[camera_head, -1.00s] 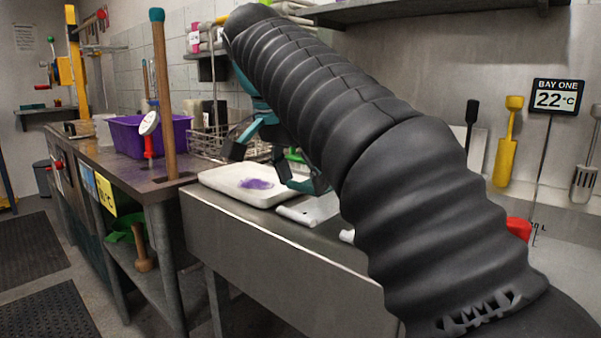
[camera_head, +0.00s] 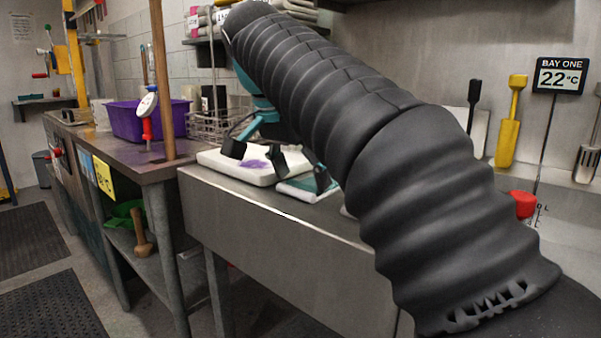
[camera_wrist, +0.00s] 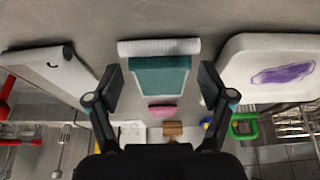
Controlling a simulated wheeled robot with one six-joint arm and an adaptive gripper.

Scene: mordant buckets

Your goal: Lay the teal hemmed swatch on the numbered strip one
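The teal swatch (camera_wrist: 160,77) lies spread on a white strip (camera_wrist: 158,47). The strip's rolled-looking far edge shows beyond the cloth in the wrist view. In the head view the swatch (camera_head: 308,186) shows teal on the bench next to the white tray, partly behind a finger. My gripper (camera_wrist: 160,88) is open. Its fingers stand apart on either side of the swatch, with nothing gripped between them. It also shows in the head view (camera_head: 277,163), low over the bench. I cannot read a number on the strip under the swatch.
A white tray (camera_wrist: 235,70) with a purple patch lies to the right in the wrist view. Another white strip (camera_wrist: 50,72) with a dark curved mark lies to the left. A purple tub (camera_head: 125,122) and wire basket (camera_head: 208,130) stand beyond. A wooden pole (camera_head: 162,80) rises nearby.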

